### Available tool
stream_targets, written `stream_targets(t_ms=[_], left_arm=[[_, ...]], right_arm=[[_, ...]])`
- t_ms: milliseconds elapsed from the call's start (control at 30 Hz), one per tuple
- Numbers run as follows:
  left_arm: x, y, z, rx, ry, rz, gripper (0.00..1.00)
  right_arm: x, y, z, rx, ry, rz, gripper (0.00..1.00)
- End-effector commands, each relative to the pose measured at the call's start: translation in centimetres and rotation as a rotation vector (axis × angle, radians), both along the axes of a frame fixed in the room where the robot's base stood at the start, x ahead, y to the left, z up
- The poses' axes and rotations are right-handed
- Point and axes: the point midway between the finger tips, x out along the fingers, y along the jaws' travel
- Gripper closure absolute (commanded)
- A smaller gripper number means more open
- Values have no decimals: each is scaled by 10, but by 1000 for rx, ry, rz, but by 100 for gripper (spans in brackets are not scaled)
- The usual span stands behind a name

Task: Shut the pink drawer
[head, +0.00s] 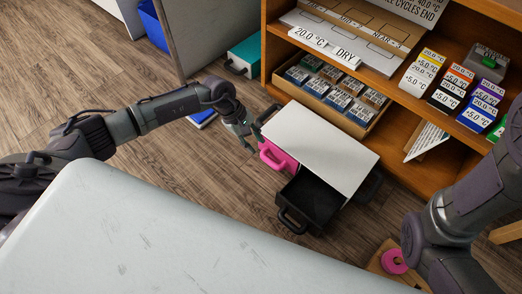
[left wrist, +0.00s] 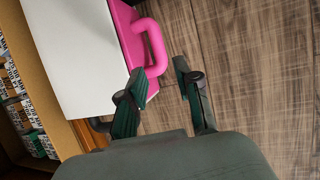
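The pink drawer (head: 284,158) sticks out a little from the left side of a white-topped cabinet (head: 320,142) in the head view. In the left wrist view, the pink drawer (left wrist: 128,30) shows beside the white top, with its looped pink handle (left wrist: 158,48). My left gripper (head: 249,143) is just left of the drawer. Its two dark fingers (left wrist: 160,72) are spread, with the handle's lower end near the left fingertip. Whether they touch is unclear. Nothing is held. My right arm is at the right edge; its gripper is not visible.
A black drawer (head: 312,198) stands open at the cabinet's front. A wooden shelf (head: 410,128) with labelled boxes stands behind. A pale table (head: 150,230) fills the foreground. A pink roll (head: 394,261) lies at lower right. Wood floor (head: 205,150) is free left of the cabinet.

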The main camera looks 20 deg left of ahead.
Motion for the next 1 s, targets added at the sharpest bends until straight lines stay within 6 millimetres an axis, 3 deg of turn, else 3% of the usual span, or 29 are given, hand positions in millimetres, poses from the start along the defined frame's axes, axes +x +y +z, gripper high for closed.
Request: stream_targets(t_ms=[233, 800, 900, 1000], left_arm=[[-2, 12, 25, 0, 1, 0, 67], [-2, 12, 27, -1, 0, 0, 67], [-6, 1, 32, -32, 17, 7, 67], [-22, -32, 47, -132, 77, 37, 67]], right_arm=[[0, 0, 0, -1, 0, 0, 7], [0, 0, 0, -1, -1, 0, 7], [3, 0, 1, 0, 8, -1, 7], [11, 0, 4, 0, 31, 0, 7]])
